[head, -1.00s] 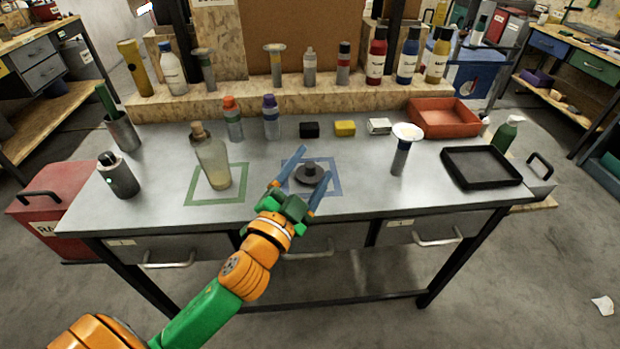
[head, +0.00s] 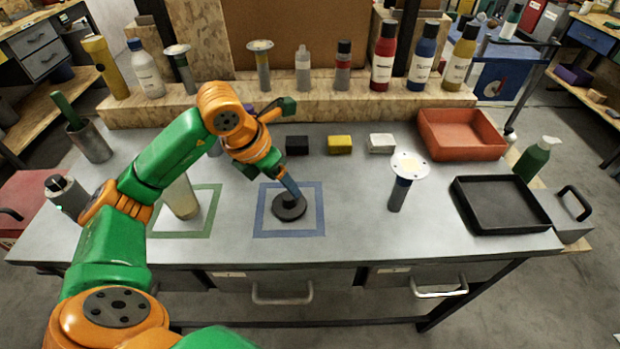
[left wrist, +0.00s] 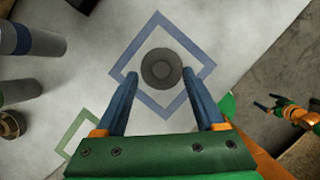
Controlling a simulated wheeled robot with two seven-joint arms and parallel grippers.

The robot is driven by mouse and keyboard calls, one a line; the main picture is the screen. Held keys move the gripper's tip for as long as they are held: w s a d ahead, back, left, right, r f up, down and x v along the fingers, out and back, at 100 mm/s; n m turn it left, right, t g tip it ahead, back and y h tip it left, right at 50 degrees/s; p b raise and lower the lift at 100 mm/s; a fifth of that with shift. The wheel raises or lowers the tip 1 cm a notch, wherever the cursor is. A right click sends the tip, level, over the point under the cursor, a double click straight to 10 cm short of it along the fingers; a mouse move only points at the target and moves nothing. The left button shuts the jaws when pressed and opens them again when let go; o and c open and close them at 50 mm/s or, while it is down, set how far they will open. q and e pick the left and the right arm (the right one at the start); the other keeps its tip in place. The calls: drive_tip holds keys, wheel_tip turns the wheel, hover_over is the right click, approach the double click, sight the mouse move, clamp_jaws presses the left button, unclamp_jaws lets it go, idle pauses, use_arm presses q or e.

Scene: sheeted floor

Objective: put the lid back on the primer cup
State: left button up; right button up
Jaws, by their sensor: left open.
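The dark round lid (head: 289,207) with a raised knob lies inside the blue square outline (head: 318,232) on the bench. It also shows in the left wrist view (left wrist: 161,68). My left gripper (left wrist: 160,80) is open above the lid, with its blue fingers to either side and nothing held. In the head view one finger of it (head: 291,186) reaches toward the knob; I cannot tell if it touches. A pale translucent vessel (head: 182,198), likely the primer cup, stands in the green square outline (head: 208,222), mostly hidden by my left arm. My right gripper (left wrist: 266,104) shows small in the left wrist view.
Behind are small black (head: 297,145), yellow (head: 340,145) and white (head: 381,143) blocks. A white-topped cylinder (head: 400,182), an orange bin (head: 461,134) and a black tray (head: 501,204) stand to the right. Bottles line the back shelf. Bench between lid and cylinder is clear.

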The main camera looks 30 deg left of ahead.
sight(287, 196)
use_arm(q)
drive_tip(key=shift+r, duration=0.1)
drive_tip(key=shift+s+d+f, duration=0.1)
drive_tip(key=shift+s+f, duration=0.3)
drive_tip(key=shift+s, duration=0.45)
drive_tip(key=shift+w+f, duration=0.2)
drive_tip(key=shift+w, duration=0.1)
drive_tip(key=shift+s, duration=0.1)
drive_tip(key=shift+f+p, duration=0.2)
drive_tip(key=shift+p, duration=0.2)
drive_tip(key=x, duration=0.4)
drive_tip(key=shift+w+f+p, duration=0.3)
drive_tip(key=shift+w+p, duration=0.05)
drive_tip(key=shift+p, duration=0.05)
use_arm(e)
drive_tip(key=shift+s+r, duration=0.9)
drive_tip(key=shift+s, duration=0.1)
use_arm(q)
drive_tip(key=shift+r, duration=0.1)
